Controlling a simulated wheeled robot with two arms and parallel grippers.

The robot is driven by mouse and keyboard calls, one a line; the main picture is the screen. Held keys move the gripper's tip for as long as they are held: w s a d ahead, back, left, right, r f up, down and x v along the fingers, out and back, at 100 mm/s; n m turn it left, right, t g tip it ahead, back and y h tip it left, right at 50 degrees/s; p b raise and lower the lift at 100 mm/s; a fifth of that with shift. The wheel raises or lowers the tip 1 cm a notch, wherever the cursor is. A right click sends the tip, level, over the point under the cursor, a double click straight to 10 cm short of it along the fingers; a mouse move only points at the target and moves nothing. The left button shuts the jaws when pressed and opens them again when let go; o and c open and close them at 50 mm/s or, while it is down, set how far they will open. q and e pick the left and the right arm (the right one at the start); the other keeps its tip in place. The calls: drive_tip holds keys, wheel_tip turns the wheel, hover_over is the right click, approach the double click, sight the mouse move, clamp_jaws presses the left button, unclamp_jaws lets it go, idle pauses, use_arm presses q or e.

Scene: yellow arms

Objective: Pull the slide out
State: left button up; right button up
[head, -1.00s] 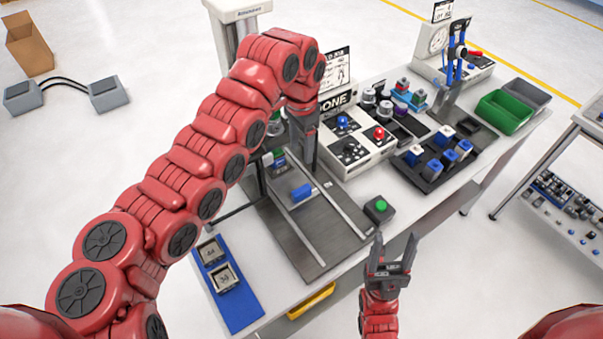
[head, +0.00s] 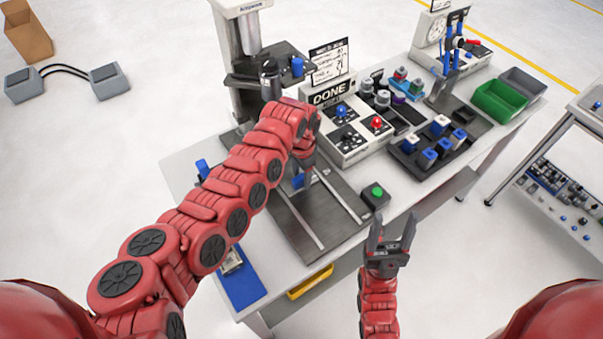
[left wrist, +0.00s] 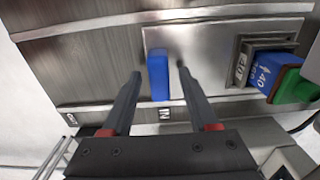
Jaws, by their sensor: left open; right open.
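The slide is a bright metal plate (left wrist: 210,40) between two rails, with a blue upright handle (left wrist: 158,78). The handle stands level with a label reading IN; a label reading OUT is further left in the left wrist view. A square nest on the plate's right holds a blue and green block (left wrist: 275,72). My left gripper (left wrist: 160,73) is open, with its fingers on either side of the handle and gaps visible. In the head view the handle (head: 298,181) is partly hidden by my left gripper (head: 307,172). My right gripper (head: 392,222) is open and empty at the table's front.
A press (head: 250,35) stands behind the slide. A green button box (head: 376,196) is right of the rails. A DONE control box (head: 345,130), a black tray (head: 440,150) of blue and white blocks and a green bin (head: 500,105) lie further right. A blue mat (head: 243,288) is front left.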

use_arm(q)
drive_tip(key=shift+s+f, duration=0.1)
drive_tip(key=shift+f, duration=0.3)
drive_tip(key=shift+c, duration=0.3)
clamp_jaws()
idle(0.9)
